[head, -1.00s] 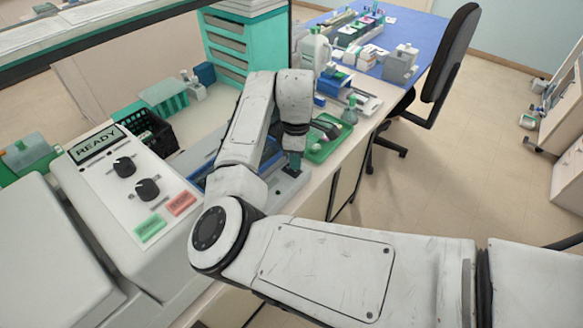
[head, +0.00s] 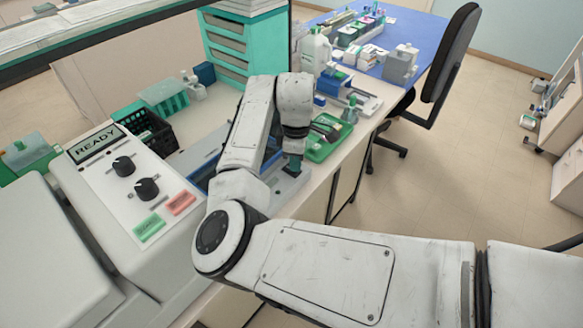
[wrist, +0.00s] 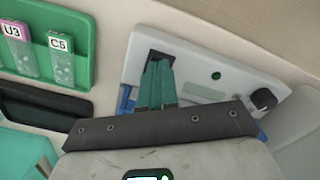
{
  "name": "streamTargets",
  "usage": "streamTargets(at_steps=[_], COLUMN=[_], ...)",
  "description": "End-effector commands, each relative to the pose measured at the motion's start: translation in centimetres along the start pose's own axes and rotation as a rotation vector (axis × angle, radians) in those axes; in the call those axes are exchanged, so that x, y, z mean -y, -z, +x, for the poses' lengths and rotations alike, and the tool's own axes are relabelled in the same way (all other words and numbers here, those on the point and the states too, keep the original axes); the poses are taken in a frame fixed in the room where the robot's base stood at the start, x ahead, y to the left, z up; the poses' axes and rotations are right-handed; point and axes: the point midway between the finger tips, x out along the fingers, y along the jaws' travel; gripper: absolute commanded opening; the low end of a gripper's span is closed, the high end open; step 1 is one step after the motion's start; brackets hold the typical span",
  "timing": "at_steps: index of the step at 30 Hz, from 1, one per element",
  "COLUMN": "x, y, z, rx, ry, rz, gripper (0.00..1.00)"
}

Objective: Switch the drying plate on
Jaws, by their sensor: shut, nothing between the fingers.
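The drying plate's light grey control panel (wrist: 205,62) lies under my gripper in the wrist view; part of it shows in the head view (head: 288,188). It carries a black switch (wrist: 158,57), a small green lamp (wrist: 216,76) and a dark knob (wrist: 263,100). I cannot tell whether the lamp is lit. My gripper (wrist: 157,76) is shut and empty, its teal fingers pointing down at the switch. The fingertips overlap and partly hide the switch, so contact and the switch's position are unclear. In the head view my gripper (head: 292,166) is low over the panel.
A green tray (wrist: 50,42) holds labelled slides U3 and C5 beside the panel. A machine (head: 110,205) with a READY display stands at the left. A black basket (head: 148,135) and bottle (head: 314,50) stand on the bench.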

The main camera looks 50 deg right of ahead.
Motion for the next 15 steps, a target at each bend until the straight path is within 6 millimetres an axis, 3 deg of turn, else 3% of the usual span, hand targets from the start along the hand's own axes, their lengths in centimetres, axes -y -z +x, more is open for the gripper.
streamTargets(at_steps=[15], x=[-0.01], y=[-0.01], z=[0.72], rx=[0.000], ry=[0.000], rz=[0.000], gripper=[0.00])
